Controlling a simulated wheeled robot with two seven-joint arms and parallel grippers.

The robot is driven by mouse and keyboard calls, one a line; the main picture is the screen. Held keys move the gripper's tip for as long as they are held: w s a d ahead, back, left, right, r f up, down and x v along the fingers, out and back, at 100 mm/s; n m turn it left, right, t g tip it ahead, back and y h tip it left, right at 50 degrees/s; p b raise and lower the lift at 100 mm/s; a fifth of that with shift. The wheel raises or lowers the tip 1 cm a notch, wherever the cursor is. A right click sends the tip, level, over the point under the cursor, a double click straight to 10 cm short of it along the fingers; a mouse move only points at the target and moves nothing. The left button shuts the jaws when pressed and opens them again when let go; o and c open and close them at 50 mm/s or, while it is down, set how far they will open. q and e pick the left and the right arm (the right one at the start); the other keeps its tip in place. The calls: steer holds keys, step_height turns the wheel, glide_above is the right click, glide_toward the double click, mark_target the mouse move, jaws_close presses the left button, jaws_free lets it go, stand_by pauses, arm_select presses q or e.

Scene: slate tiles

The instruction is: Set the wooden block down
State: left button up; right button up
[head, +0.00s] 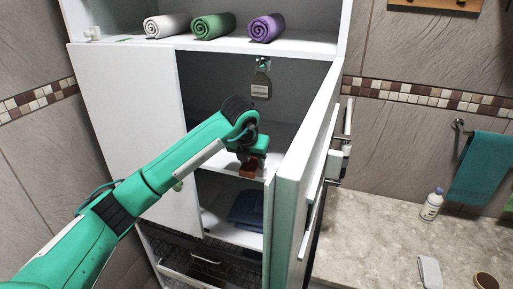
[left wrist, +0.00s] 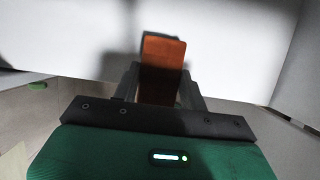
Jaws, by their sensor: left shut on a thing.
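A reddish-brown wooden block (head: 249,168) is in my left gripper (head: 247,160), inside the open white cabinet, at the level of a middle shelf (head: 222,164). In the left wrist view the block (left wrist: 162,67) stands out from between the two dark fingers of the gripper (left wrist: 161,88), with a white surface behind it. The gripper is shut on the block. I cannot tell whether the block touches the shelf. My right gripper is not in view.
The open cabinet door (head: 303,165) stands close on the right of my left gripper. The closed left door (head: 132,125) is beside my arm. Folded dark cloth (head: 246,208) lies on a lower shelf. Rolled towels (head: 212,26) lie on top. A tag (head: 261,86) hangs at the back.

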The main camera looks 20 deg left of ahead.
arm_select(q)
steer(key=w+p, duration=0.2)
steer(key=w, duration=0.2)
steer(key=shift+w+d+r, duration=0.1)
steer(key=shift+w+r, duration=0.05)
steer(key=shift+w, duration=0.15)
steer(key=shift+w+f+p, duration=0.1)
steer(key=shift+f+p, duration=0.1)
steer(key=shift+p, duration=0.3)
steer(key=shift+f, duration=0.2)
steer(key=shift+f, duration=0.15)
steer(key=o, duration=1)
steer(key=shift+c, duration=0.2)
steer(key=shift+o, duration=0.2)
